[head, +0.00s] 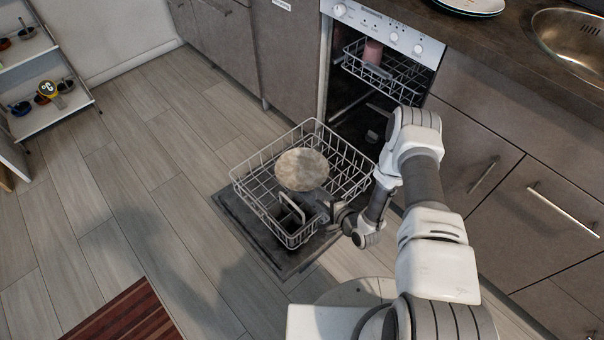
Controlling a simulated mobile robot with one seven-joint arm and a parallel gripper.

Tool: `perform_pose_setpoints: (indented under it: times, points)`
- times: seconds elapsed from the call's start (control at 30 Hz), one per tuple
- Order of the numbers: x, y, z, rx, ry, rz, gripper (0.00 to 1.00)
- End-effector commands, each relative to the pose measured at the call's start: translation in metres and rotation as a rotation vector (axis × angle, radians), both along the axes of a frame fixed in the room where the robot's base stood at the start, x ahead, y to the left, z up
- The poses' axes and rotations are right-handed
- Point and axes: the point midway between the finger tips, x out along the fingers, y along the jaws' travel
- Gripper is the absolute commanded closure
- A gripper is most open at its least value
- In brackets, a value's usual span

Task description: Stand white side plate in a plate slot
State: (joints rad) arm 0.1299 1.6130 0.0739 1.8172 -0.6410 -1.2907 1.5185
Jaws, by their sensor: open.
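A round, pale greyish-beige plate (302,169) is in the pulled-out lower dishwasher rack (248,188). Its broad face is turned toward the camera; I cannot tell how far it is tilted or whether its lower edge sits in a slot. My gripper (323,205) is over the right front part of the rack, just below and right of the plate. It is open, and its fingertips are small and partly lost against the wires. I cannot tell whether they touch the plate. The wire slots behind the plate are hidden.
The dishwasher door (243,218) lies open under the rack. The upper rack (399,75) holds a pinkish cup (373,51). Plates (469,6) lie on the counter. The floor left of the rack is clear.

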Motion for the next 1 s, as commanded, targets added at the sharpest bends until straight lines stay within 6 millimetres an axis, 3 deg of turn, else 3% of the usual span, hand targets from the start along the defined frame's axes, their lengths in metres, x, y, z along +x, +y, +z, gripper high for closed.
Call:
perform_pose_setpoints:
  times: [0.7, 0.97, 1.0]
  points:
    - [0.056, 0.04, -0.041, -0.002, -0.001, 0.002, 0.56]
    - [0.058, 0.041, -0.04, -0.002, 0.001, 0.001, 0.56]
    - [0.058, 0.041, -0.04, -0.002, 0.001, 0.001, 0.62]
